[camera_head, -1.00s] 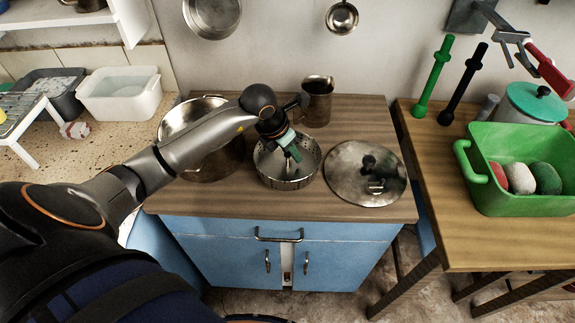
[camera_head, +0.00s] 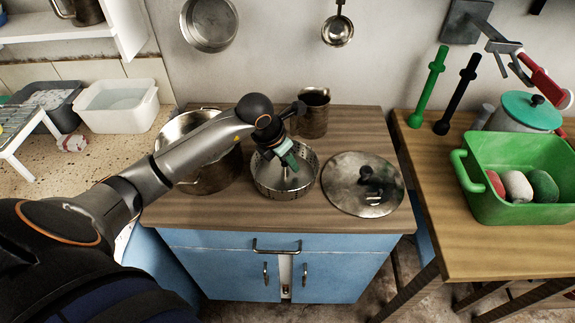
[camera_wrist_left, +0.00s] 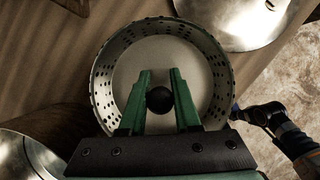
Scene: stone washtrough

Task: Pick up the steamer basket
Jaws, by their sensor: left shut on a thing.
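The steamer basket (camera_head: 263,184) is a round, perforated metal bowl on the wooden counter, between a large pot and a lid. It also shows in the left wrist view (camera_wrist_left: 105,75), with a black round knob (camera_wrist_left: 160,100) over its middle. My left gripper (camera_head: 290,167) reaches down into the basket from above. Its green fingers (camera_wrist_left: 160,85) are shut on the basket's central knob, one on each side. The basket looks level. I cannot tell whether its underside touches the counter.
The large pot (camera_head: 215,174) stands close on the basket's left and the metal lid (camera_head: 345,195) lies close on its right. A metal jug (camera_head: 313,115) stands behind. Bare counter (camera_head: 215,212) lies in front. A green crate (camera_head: 510,207) is on the right table.

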